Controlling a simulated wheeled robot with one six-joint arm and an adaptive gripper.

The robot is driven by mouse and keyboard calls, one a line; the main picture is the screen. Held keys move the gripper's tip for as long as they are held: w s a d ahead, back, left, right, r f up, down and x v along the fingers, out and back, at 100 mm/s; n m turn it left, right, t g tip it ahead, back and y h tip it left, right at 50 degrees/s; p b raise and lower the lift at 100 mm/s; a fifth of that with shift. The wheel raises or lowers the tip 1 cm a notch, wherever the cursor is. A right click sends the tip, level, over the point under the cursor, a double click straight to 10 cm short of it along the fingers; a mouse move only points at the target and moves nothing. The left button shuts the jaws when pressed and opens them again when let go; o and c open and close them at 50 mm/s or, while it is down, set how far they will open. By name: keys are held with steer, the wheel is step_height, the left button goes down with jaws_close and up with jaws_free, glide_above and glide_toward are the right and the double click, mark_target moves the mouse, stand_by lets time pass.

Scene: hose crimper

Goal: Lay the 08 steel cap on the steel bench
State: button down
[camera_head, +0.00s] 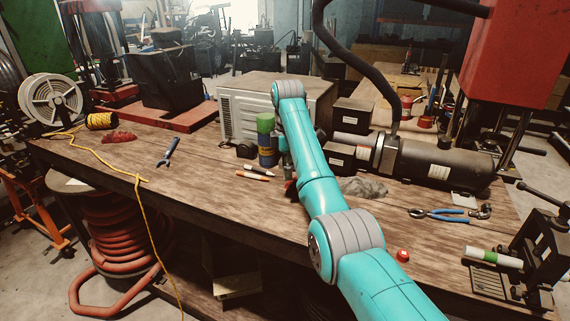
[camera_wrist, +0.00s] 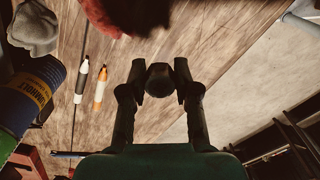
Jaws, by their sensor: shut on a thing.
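In the wrist view my gripper (camera_wrist: 160,72) is shut on a small dark round piece, which I take to be the 08 steel cap (camera_wrist: 160,80); no marking on it can be read. It is held between the two fingertips, with wood-grained bench top seen beyond. In the head view my gripper and the piece are mostly hidden behind my turquoise arm. The bench (camera_head: 220,200) in front of me has a brown, wood-looking top; I see no plainly steel bench top.
A blue can (camera_head: 267,155) and markers (camera_head: 255,177) stand or lie left of my arm. A crimper-like dark cylinder (camera_head: 440,165), blue pliers (camera_head: 445,214) and a red knob (camera_head: 403,255) are to the right. A yellow cord (camera_head: 100,160) crosses the left end. The front middle is clear.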

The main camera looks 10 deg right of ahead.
mark_target(287, 200)
steer(key=shift+r, duration=0.1)
steer(key=shift+r, duration=0.1)
steer(key=shift+f, duration=4.4)
steer(key=shift+f, duration=0.5)
steer(key=c, duration=0.8)
jaws_free()
steer(key=shift+o, duration=0.2)
